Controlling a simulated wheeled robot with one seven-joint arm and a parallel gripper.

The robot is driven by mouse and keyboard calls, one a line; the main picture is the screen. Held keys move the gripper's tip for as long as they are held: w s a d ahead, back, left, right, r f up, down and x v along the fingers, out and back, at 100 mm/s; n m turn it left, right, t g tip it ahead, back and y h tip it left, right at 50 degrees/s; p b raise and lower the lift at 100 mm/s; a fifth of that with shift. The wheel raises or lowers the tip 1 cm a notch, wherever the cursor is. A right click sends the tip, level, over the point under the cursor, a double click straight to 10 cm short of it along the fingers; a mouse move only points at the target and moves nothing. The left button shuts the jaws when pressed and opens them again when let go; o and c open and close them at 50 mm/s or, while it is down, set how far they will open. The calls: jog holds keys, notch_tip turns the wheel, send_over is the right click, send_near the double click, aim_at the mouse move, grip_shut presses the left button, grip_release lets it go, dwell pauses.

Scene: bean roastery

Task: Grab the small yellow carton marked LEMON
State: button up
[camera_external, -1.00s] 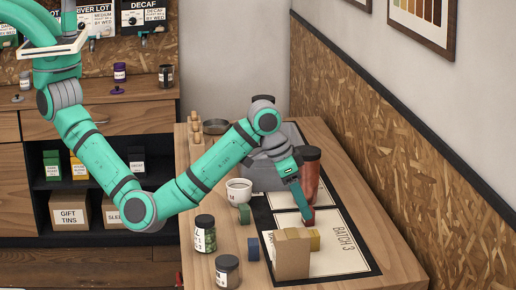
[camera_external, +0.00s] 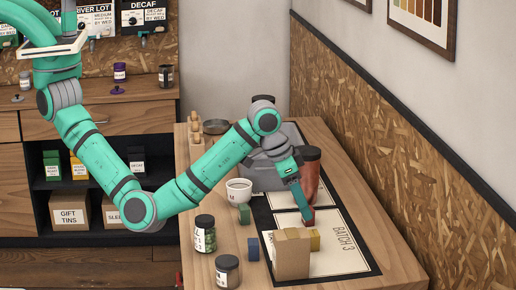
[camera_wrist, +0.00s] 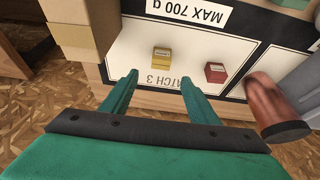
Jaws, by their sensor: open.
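A small yellow carton (camera_wrist: 161,55) with a pale label stands on the cream mat panel in the wrist view, just beyond and between my fingertips. Its lettering is too small to read. In the external view the yellow carton (camera_external: 315,241) is partly hidden behind a tan box. My gripper (camera_wrist: 158,80) is open and empty, its two green fingers apart, with a gap before the carton. In the external view my gripper (camera_external: 306,212) points down over the mat, behind the carton.
A red carton (camera_wrist: 215,72) stands right of the yellow one, and a red-brown cylinder (camera_wrist: 268,103) farther right. The tan box (camera_external: 292,260) stands close to the yellow carton. A blue block (camera_external: 253,249), white cup (camera_external: 239,191) and jars (camera_external: 205,238) line the table's left side.

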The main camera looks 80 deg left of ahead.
jog(key=w+d+r+n+t+h, duration=0.3)
jog(key=w+d+n, duration=0.1)
jog(key=n, duration=0.2)
jog(key=n+t+y, duration=0.3)
jog(key=n+t, duration=0.3)
jog(key=n, duration=2.4)
send_near(324, 247)
jog(key=r, duration=0.3)
jog(key=shift+s+d+r, duration=0.15)
jog(key=shift+s+d, duration=0.15)
jog(key=x, duration=0.4)
jog(key=shift+w, duration=0.1)
jog(key=shift+x, duration=3.2)
jog(key=shift+a, duration=0.2)
